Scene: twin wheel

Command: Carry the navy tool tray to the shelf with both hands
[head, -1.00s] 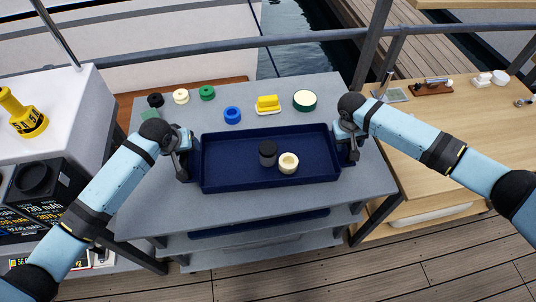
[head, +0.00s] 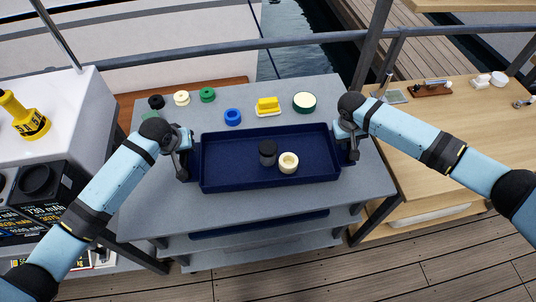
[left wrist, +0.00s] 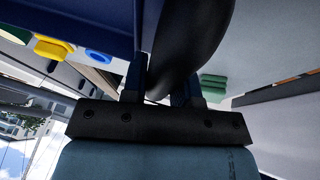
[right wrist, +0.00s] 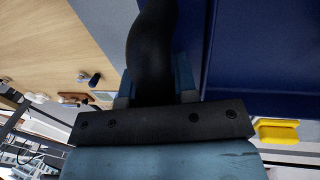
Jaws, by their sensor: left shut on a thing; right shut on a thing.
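The navy tool tray (head: 235,178) is at the front of the grey table's top, in the middle of the head view. A dark grey round piece (head: 267,153) and a cream ring (head: 288,162) lie in it. My left gripper (head: 184,170) is shut on the tray's left end handle; the dark handle (left wrist: 190,45) shows in the left wrist view. My right gripper (head: 350,150) is shut on the right end handle, and that handle (right wrist: 150,50) shows in the right wrist view. I cannot tell whether the tray touches the tabletop.
On the grey table (head: 220,90) behind the tray are a blue ring (head: 233,117), a yellow block (head: 267,105), a green-rimmed round piece (head: 304,101) and several spools. A lower shelf (head: 260,245) is beneath. A wooden table (head: 440,125) stands right, a white cabinet (head: 70,100) left.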

